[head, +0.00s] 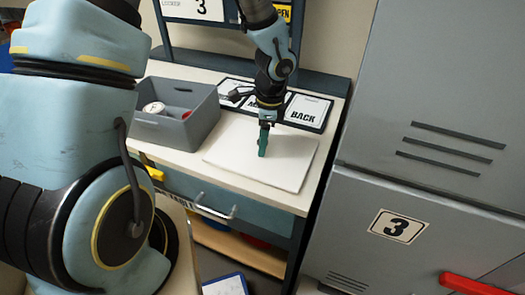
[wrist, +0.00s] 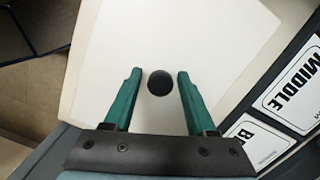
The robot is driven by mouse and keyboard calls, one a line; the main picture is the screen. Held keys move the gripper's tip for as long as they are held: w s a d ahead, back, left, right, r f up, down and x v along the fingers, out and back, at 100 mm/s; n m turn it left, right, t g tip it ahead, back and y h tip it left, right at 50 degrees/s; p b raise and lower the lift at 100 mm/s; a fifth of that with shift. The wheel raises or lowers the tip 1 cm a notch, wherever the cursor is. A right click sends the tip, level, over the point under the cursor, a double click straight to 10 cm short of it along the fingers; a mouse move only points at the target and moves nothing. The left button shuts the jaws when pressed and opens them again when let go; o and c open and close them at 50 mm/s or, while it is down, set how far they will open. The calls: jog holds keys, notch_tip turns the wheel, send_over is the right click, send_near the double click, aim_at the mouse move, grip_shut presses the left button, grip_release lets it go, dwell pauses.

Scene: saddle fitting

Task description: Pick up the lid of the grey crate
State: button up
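The lid (head: 290,168) is a flat off-white panel lying on the bench, right of the open grey crate (head: 205,118). In the wrist view the lid (wrist: 200,35) fills the middle and carries a round dark knob (wrist: 159,82). My gripper (head: 263,150) points down over the lid in the head view, where its fingers hide the knob. In the wrist view my gripper (wrist: 159,76) is open, with one green finger on each side of the knob and a gap on both sides. I cannot tell the fingertips' height against the knob.
The crate holds a white round item (head: 154,108) and something red. Label cards, one reading BACK (head: 305,112), lie behind the lid. A grey locker (head: 430,130) stands close on the right. A drawer with a handle (head: 215,212) is under the bench top.

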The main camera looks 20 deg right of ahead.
grip_shut()
dwell(0.5)
